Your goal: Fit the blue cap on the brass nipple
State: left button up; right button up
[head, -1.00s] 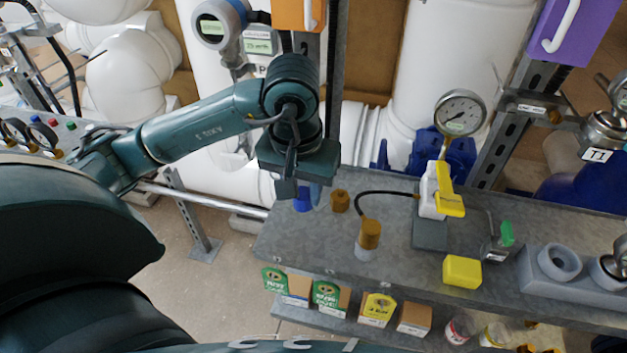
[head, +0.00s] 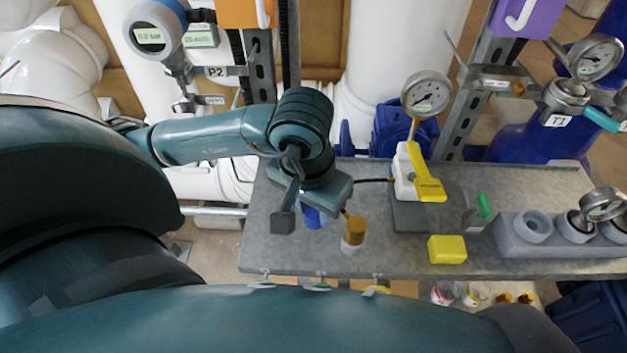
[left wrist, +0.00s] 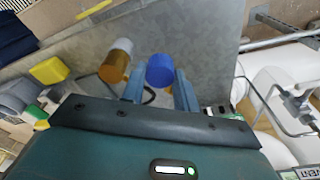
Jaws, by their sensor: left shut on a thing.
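The blue cap (head: 315,217) is between the fingers of my left gripper (head: 311,211), at the left end of the grey bench. In the left wrist view, the blue cap (left wrist: 161,70) shows between the two blue-grey fingers (left wrist: 158,88), which are shut on it. A brass piece on a pale cylinder (head: 355,232) stands upright just right of the gripper; this brass piece shows left of the cap in the wrist view (left wrist: 114,68). A smaller brass piece, seen earlier behind it, is hidden now. I cannot tell which is the nipple. My right gripper is out of view.
A white valve with a yellow handle (head: 427,183) and a pressure gauge (head: 426,95) stand right of the gripper. A black hose (head: 372,181) runs from the valve. A yellow block (head: 447,249) and a grey holder (head: 560,240) stand further right. The bench's front left (head: 275,255) is clear.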

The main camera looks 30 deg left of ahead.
pick_arm(q)
jog(key=shift+w+a, duration=0.35)
jog(key=shift+w, duration=0.25)
jog(key=w+a, duration=0.2)
jog(key=w, duration=0.1)
jog(key=w+a+b, duration=0.1)
jog(key=w, duration=0.1)
jog(key=shift+f, duration=0.35)
jog(key=shift+w+a, duration=0.2)
jog(key=shift+w, duration=0.05)
jog(key=shift+w+a+b, duration=0.1)
jog(key=shift+w+b, duration=0.05)
jog(key=shift+b, duration=0.2)
jog(key=shift+w+a, duration=0.1)
jog(key=shift+w, duration=0.1)
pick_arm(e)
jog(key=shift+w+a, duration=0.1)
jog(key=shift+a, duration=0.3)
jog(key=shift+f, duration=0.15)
pick_arm(q)
jog(key=shift+b, duration=0.5)
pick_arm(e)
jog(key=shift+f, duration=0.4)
